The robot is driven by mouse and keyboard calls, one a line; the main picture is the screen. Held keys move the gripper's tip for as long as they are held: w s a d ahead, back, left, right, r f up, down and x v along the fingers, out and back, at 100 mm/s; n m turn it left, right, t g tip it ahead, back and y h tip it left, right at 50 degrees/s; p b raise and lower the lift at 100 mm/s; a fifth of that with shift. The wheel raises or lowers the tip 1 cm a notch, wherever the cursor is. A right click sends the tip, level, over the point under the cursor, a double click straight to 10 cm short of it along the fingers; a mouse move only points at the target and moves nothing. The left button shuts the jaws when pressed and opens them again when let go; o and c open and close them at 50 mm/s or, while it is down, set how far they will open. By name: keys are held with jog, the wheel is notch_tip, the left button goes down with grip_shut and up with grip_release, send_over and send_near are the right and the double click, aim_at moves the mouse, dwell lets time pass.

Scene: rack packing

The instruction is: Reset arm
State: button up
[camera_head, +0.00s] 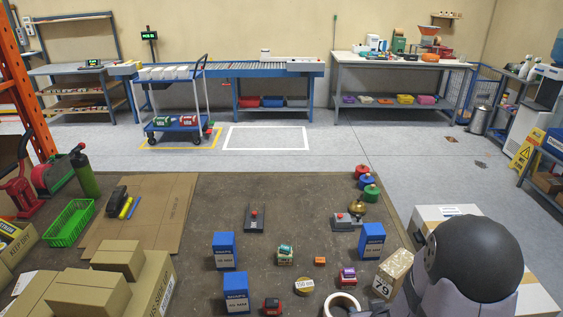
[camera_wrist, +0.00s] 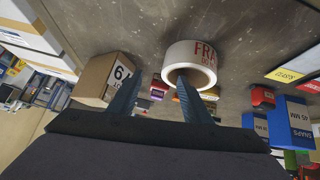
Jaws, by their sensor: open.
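My gripper (camera_wrist: 153,84) shows in the wrist view with its two dark fingers spread apart and nothing between them. The white tape roll (camera_wrist: 196,60) with red lettering is just beyond the right finger, which overlaps its opening in the picture; I cannot tell whether they touch. The brown numbered box (camera_wrist: 101,78) is beyond the left finger. In the head view my arm's dark rounded part fills the lower right, and the gripper itself is not visible there. The tape roll (camera_head: 341,300) is partly cut off at the bottom edge.
The brown work table (camera_head: 300,190) carries blue boxes (camera_head: 224,250), small toy-like vehicles (camera_head: 285,254), a round tin (camera_head: 304,286) and the numbered box (camera_head: 393,273). Cardboard boxes (camera_head: 119,258) and a green basket (camera_head: 70,222) stand at the left. The table's far middle is mostly clear.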

jog(key=s+a+r+g+b, duration=0.1)
jog(key=s+a+r+g, duration=0.2)
jog(key=s, duration=0.5)
jog(key=s+a+r+m+g, duration=0.1)
jog(key=s+a+g, duration=0.3)
jog(key=s, duration=0.5)
jog(key=shift+a+r+g+b, duration=0.4)
jog(key=shift+r+g, duration=0.2)
jog(key=shift+r, duration=0.3)
